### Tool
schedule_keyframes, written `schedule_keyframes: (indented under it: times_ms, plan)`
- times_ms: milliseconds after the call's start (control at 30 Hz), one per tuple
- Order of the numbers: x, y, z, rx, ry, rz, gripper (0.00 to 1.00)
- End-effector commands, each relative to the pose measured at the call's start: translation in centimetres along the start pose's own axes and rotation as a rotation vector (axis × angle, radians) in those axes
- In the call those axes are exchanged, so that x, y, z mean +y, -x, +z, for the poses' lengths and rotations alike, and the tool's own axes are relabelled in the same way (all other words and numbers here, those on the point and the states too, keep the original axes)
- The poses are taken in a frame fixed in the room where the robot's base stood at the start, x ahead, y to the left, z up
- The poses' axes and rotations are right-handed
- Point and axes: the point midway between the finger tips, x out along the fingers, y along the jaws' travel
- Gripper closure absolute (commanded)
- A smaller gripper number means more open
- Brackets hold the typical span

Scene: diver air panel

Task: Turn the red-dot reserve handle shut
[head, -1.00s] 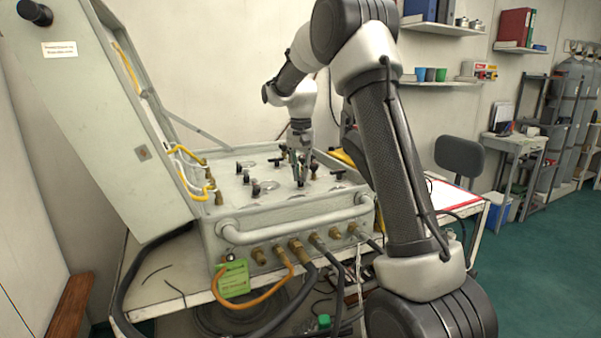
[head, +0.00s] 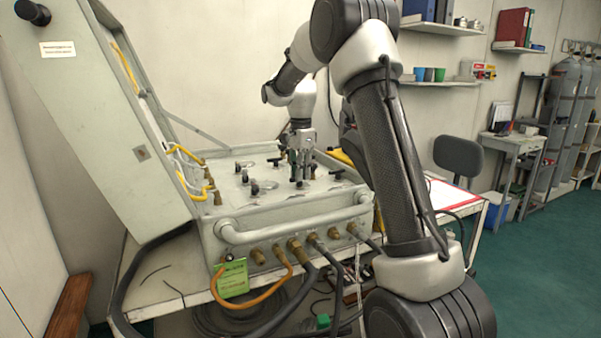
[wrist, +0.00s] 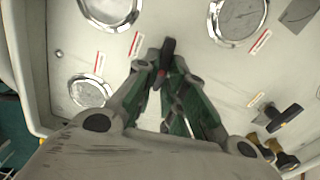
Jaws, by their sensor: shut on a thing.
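The red-dot reserve handle (wrist: 168,48) is a small black lever on the pale panel face, with a red dot near its lower end in the wrist view. My gripper (wrist: 163,76) is shut on it, with one green-padded finger on each side. The fingers hide part of the lever and its base. In the head view my gripper (head: 301,166) points down over the panel top (head: 232,192), among several black handles. The red dot is too small to make out there.
Another black handle (wrist: 285,117) stands to the right in the wrist view, near brass fittings. Round gauges (wrist: 90,92) and red-marked labels lie flush around the grip. The raised lid (head: 105,110) stands left; a grey front rail (head: 290,230) and hoses run along the panel's near side.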

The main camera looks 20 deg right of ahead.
Motion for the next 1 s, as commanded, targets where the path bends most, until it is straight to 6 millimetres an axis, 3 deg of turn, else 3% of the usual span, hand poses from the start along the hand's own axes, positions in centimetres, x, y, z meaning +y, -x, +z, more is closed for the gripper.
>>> schedule_keyframes:
  times_ms: [300, 867, 900, 1000]
  plan:
    - [-0.02, 0.11, -0.03, 0.001, -0.122, -0.003, 1.00]
    - [-0.02, 0.13, -0.03, 0.001, -0.147, -0.004, 1.00]
    - [-0.02, 0.13, -0.03, 0.001, -0.147, -0.004, 0.81]
    - [0.00, 0.10, -0.02, 0.001, -0.147, -0.003, 0.66]
